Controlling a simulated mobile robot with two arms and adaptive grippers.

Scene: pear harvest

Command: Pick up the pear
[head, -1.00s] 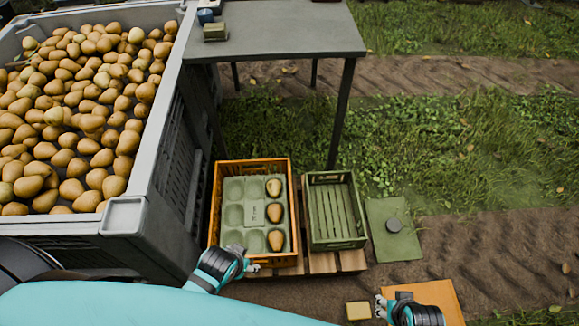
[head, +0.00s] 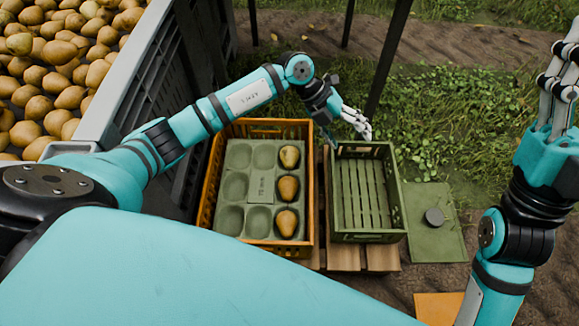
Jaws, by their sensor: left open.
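Three pears sit in the right column of cups of a green moulded tray (head: 233,156): a far pear (head: 289,157), a middle pear (head: 288,189) and a near pear (head: 286,222). Many more pears (head: 60,72) fill the large grey bin at the left. My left gripper (head: 360,124) is open and empty, over the far edge of the green crate, to the right of the tray and apart from the pears. My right gripper (head: 558,88) is raised at the right edge, far from the pears; its fingers are partly cut off.
The tray lies in an orange crate (head: 208,180). An empty green crate (head: 370,237) stands beside it on a wooden pallet (head: 382,258). A green mat (head: 436,250) with a dark round disc (head: 434,216) lies right. The grey bin's wall (head: 135,75) rises at the left.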

